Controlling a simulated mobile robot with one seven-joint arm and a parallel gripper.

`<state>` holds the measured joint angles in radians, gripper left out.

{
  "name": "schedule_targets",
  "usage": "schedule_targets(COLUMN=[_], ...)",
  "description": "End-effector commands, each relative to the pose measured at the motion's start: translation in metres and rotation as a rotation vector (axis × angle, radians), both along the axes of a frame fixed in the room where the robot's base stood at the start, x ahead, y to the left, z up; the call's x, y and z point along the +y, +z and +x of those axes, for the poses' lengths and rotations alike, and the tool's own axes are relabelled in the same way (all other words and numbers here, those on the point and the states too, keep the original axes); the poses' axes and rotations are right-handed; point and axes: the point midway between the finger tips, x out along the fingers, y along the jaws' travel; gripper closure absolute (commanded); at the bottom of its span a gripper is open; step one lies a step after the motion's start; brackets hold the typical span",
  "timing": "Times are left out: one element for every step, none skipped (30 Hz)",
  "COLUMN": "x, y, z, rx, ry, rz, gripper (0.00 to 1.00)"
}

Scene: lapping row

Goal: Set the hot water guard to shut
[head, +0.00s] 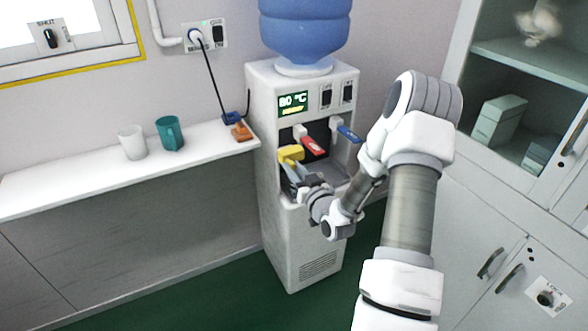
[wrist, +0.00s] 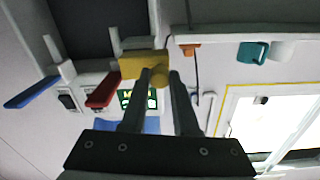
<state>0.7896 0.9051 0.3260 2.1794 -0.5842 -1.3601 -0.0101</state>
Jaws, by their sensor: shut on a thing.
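The water dispenser (head: 273,200) is a white cabinet with a blue bottle on top and a display reading 80 °C. The yellow hot water guard (head: 290,153) is at the left of the dispensing bay, beside the red tap lever (head: 312,146), not over it. My gripper (head: 294,168) reaches in from below and right, with its fingers at the guard. In the wrist view, which is turned over, my gripper (wrist: 160,76) is shut on the yellow guard (wrist: 136,66). The red lever (wrist: 102,90) shows beside it. The guard's mount is partly hidden.
A blue tap lever (head: 348,133) sits right of the red one. A counter (head: 70,180) at left holds a white cup (head: 132,142) and a teal mug (head: 170,133). A glass-fronted cabinet (head: 480,160) stands at right. Green floor shows before the dispenser.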

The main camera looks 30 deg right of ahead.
Motion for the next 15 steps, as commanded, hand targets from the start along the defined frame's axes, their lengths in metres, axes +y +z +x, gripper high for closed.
schedule_targets(x=[-0.002, -0.003, -0.007, -0.011, -0.016, -0.022, -0.028, -0.033, -0.038, -0.040, -0.041, -0.042, -0.042, -0.042, -0.042], y=[0.000, -0.001, -0.001, -0.001, -0.002, -0.002, -0.002, -0.002, -0.002, -0.001, -0.001, 0.000, 0.000, 0.000, 0.000], z=[0.000, 0.000, 0.000, 0.001, 0.001, 0.001, 0.001, 0.001, 0.001, 0.001, 0.001, 0.001, 0.001, 0.001, 0.001], rx=[0.000, -0.001, -0.002, -0.002, -0.003, -0.003, -0.003, -0.003, -0.002, -0.002, -0.001, 0.000, 0.000, 0.000, 0.001], ry=[-0.001, -0.001, -0.001, -0.002, -0.003, -0.003, -0.004, -0.005, -0.004, -0.002, -0.002, -0.002, -0.003, -0.003, -0.004], rz=[0.000, 0.000, -0.001, -0.001, -0.002, -0.002, -0.002, -0.003, -0.001, -0.002, -0.001, 0.000, 0.000, 0.000, 0.000], gripper=[1.00, 1.00, 1.00, 1.00, 1.00, 1.00, 1.00, 1.00, 1.00, 1.00, 1.00, 1.00, 1.00, 1.00, 1.00])
